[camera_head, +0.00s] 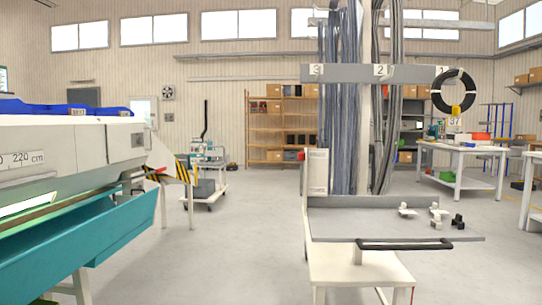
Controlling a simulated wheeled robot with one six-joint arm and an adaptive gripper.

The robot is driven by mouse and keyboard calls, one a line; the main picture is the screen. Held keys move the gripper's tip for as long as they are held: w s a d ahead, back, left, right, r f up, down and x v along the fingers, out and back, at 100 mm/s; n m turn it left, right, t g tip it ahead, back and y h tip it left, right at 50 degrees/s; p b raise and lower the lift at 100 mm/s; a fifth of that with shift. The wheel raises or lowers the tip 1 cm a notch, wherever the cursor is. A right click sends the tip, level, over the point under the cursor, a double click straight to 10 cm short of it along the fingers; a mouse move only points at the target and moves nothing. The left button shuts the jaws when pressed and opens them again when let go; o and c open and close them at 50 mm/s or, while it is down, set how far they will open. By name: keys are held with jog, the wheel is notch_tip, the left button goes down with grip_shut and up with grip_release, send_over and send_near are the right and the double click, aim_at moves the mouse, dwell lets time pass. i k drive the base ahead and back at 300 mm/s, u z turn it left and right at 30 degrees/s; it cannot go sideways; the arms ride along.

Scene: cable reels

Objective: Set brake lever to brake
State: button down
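I cannot surely pick out the brake lever or its setting in the head view. A small red part (158,171) shows at the right end of the large machine, too small to tell what it is. A black bar handle (405,245) lies along the front edge of a grey tray-topped stand (340,228) at right of centre.
A long white and teal machine (75,150) fills the left side. A wheeled trolley (208,172) stands behind it. Hanging cables (345,100) rise behind the stand, with a black coil (436,92) to their right. White workbenches (465,152) stand at right. The central floor (240,240) is clear.

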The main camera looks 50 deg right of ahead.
aim_at(300, 155)
jog(key=z, duration=0.6)
jog(key=i, duration=1.25)
jog(key=z, duration=0.9)
